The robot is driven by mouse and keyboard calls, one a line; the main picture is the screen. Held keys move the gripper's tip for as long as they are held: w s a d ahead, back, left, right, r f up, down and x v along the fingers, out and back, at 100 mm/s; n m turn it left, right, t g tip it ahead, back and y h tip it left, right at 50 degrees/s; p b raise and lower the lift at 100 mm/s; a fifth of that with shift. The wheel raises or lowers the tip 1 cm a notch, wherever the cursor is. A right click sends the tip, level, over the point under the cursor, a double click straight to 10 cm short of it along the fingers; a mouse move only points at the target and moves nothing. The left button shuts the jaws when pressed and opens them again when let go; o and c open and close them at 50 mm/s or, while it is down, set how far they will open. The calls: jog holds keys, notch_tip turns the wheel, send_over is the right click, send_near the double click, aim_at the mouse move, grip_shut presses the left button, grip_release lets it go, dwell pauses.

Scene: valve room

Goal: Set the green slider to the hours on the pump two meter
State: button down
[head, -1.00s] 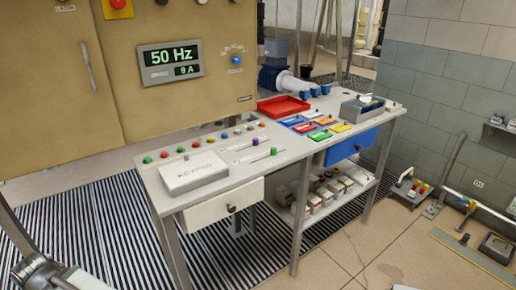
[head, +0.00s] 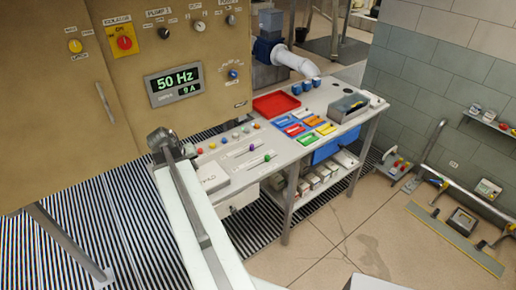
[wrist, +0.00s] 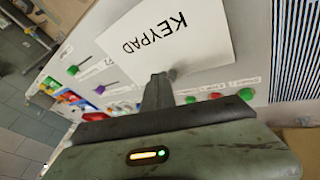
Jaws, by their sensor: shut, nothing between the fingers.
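The green slider (head: 268,157) is a small green knob on a pale track on the bench panel, beside a purple-knobbed slider (head: 252,147). The green slider also shows at the left in the wrist view (wrist: 72,70). My gripper (wrist: 163,77) is shut and empty, over the bench by the white KEYPAD cover (wrist: 170,35). It is well apart from the green slider. In the head view my arm hides part of the bench's near left end. Pump labels (head: 158,13) show on the tan cabinet. I cannot tell which meter is pump two's, and no hours reading is legible.
A row of coloured buttons (head: 235,135) runs along the bench. A red tray (head: 276,104) and coloured bins (head: 304,129) stand farther right. The cabinet display (head: 175,84) reads 50 Hz and 9 A.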

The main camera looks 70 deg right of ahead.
jog(key=s+d+r+m+g+h, duration=0.1)
jog(key=s+d+r+m+g, duration=0.15)
jog(key=s+d, duration=1.1)
jog(key=b, duration=0.8)
send_near(261, 162)
jog(key=shift+m+t, duration=0.25)
jog(key=shift+m, duration=0.2)
jog(key=f, duration=0.1)
jog(key=w+d+f, duration=0.1)
jog(key=f, duration=0.1)
jog(key=w+d+f, duration=0.1)
jog(key=shift+f, duration=0.15)
jog(key=s+d, duration=0.2)
jog(key=s, duration=0.1)
jog(key=shift+s+d, duration=0.25)
jog(key=shift+s, duration=0.1)
jog(key=shift+s+d, duration=0.55)
jog(key=shift+w+a, duration=0.1)
